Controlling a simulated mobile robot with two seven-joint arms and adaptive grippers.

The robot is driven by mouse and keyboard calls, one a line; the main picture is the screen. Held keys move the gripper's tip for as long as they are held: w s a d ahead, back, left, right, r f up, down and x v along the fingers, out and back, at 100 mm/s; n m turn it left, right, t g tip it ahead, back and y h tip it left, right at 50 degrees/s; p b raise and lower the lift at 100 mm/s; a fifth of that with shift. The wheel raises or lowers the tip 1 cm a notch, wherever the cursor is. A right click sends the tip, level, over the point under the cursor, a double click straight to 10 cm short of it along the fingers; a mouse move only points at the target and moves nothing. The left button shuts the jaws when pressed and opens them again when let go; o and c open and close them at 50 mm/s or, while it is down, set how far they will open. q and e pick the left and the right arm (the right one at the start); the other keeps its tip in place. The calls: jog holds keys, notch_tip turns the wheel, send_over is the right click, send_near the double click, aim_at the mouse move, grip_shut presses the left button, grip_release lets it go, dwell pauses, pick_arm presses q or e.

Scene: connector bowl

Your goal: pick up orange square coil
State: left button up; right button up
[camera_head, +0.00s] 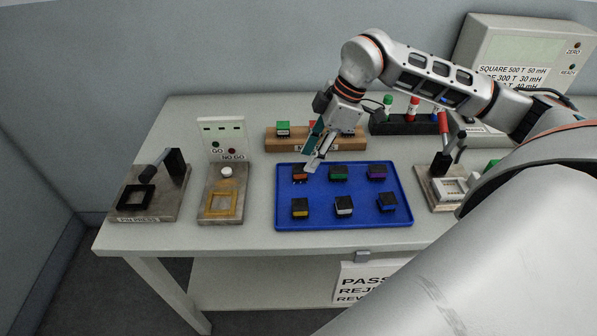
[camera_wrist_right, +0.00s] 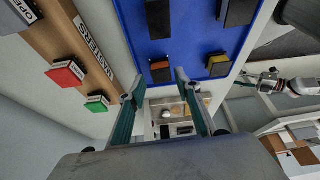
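The orange square coil (camera_head: 299,173) has a black top and sits at the back left of the blue tray (camera_head: 283,222). In the right wrist view the orange coil (camera_wrist_right: 160,70) lies just beyond my fingertips, roughly between them. My right gripper (camera_head: 312,165) is above the coil's right side and partly overlaps it in the head view. In the right wrist view the right gripper's two fingers (camera_wrist_right: 158,82) are apart with nothing between them. My left arm's gripper (camera_wrist_right: 265,81) seems to show small at the right of the right wrist view; its fingers are unclear.
The yellow coil (camera_head: 300,209) is in front of the orange one, the green coil (camera_head: 338,174) to its right. A wooden masters block (camera_head: 283,145) stands close behind the tray. Go/no-go (camera_head: 221,205) and pin press (camera_head: 150,200) fixtures stand left of it.

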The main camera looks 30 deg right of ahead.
aim_at(304, 165)
jog(key=x, duration=0.4)
jog(key=shift+a+f, duration=0.1)
jog(key=c, duration=0.9)
